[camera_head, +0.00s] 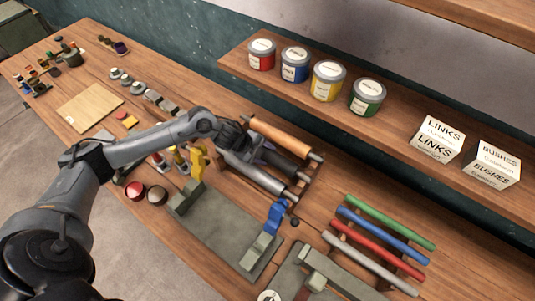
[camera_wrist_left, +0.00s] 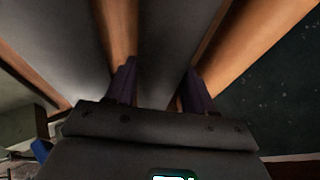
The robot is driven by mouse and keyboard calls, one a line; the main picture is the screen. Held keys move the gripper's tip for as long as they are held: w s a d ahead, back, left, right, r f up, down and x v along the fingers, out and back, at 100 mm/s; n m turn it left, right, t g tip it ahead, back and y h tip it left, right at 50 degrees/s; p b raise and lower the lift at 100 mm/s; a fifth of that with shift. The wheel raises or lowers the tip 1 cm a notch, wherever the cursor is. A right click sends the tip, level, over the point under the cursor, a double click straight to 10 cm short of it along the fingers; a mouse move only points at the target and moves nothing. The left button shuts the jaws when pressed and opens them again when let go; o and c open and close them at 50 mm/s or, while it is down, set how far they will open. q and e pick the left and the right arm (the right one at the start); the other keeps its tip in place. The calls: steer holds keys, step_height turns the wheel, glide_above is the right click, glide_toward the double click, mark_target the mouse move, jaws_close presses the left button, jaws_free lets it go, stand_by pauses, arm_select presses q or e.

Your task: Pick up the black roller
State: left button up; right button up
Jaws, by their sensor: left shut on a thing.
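The black roller (camera_head: 284,164) lies between a wooden-coloured roller (camera_head: 280,137) and a grey metal roller (camera_head: 262,181) on the bench. In the left wrist view the two dark fingers (camera_wrist_left: 160,88) stand on either side of a dark grey surface, which looks like the black roller (camera_wrist_left: 158,45). The gripper is shut on it. Whether the roller is clear of its rest cannot be told. My right gripper is not in view.
Coloured bars (camera_head: 380,235) lie at the right. A grey-green plate (camera_head: 215,230) with a blue clamp (camera_head: 275,216) is in front. A shelf (camera_head: 395,126) with paint cans and two white boxes runs behind. A pale board (camera_head: 90,107) lies at the left.

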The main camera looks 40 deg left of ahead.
arm_select(q)
jaws_close()
steer(key=shift+r, duration=0.1)
steer(key=shift+r, duration=0.15)
